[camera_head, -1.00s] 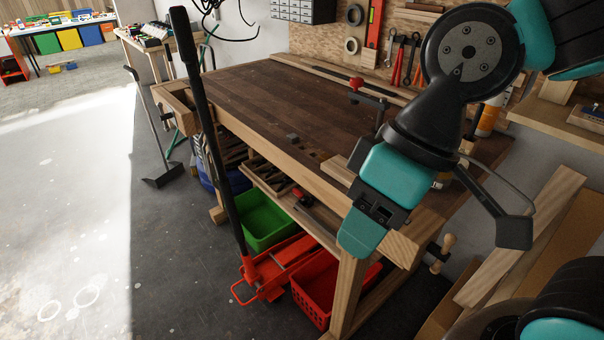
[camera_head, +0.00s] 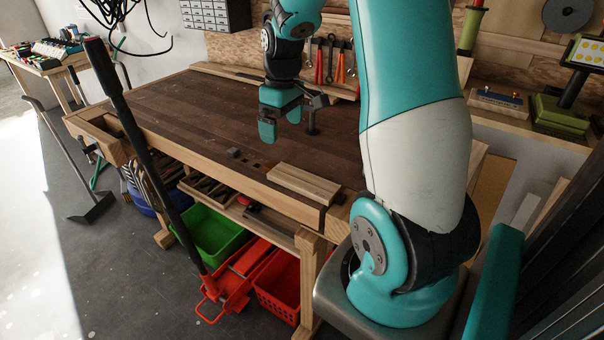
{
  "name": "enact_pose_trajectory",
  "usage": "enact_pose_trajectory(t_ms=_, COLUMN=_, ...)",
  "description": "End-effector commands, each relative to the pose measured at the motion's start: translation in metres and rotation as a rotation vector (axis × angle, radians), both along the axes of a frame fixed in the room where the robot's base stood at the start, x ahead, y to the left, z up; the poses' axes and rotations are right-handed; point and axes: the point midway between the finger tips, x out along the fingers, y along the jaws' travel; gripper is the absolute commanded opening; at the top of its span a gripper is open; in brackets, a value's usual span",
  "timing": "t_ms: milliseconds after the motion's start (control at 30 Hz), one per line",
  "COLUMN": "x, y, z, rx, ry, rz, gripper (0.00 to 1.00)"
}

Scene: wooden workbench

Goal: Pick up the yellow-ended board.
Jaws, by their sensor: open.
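A short pale wooden board (camera_head: 303,183) lies flat on the near front edge of the workbench (camera_head: 190,112). I cannot make out a yellow end on it. A long thin board (camera_head: 222,71) lies along the bench's back edge, partly hidden behind my arm; no yellow end shows there either. Nothing shows between the fingers.
A dark clamp (camera_head: 313,118) stands upright just right of my gripper. A small grey block (camera_head: 233,152) lies near the front edge. A long black handle (camera_head: 140,150) rises in front of the bench. The bench's left and middle top is clear.

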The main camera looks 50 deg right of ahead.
Motion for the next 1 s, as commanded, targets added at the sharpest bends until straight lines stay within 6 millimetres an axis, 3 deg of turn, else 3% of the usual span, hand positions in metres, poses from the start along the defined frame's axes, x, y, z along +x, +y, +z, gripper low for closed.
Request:
enact_pose_trajectory(t_ms=33, x=-0.005, y=-0.026, z=-0.003, rx=-0.009, ry=0.019, rz=-0.033, gripper=1.00)
enact_pose_trajectory(t_ms=100, x=-0.010, y=-0.047, z=-0.009, rx=-0.021, ry=0.033, rz=-0.053, gripper=1.00)
enact_pose_trajectory(t_ms=200, x=-0.014, y=-0.061, z=-0.020, rx=-0.026, ry=0.043, rz=-0.065, gripper=1.00)
enact_pose_trajectory(t_ms=700, x=-0.015, y=-0.061, z=-0.121, rx=-0.026, ry=0.044, rz=-0.066, gripper=1.00)
enact_pose_trajectory(t_ms=1000, x=-0.015, y=-0.060, z=-0.144, rx=-0.026, ry=0.043, rz=-0.066, gripper=1.00)
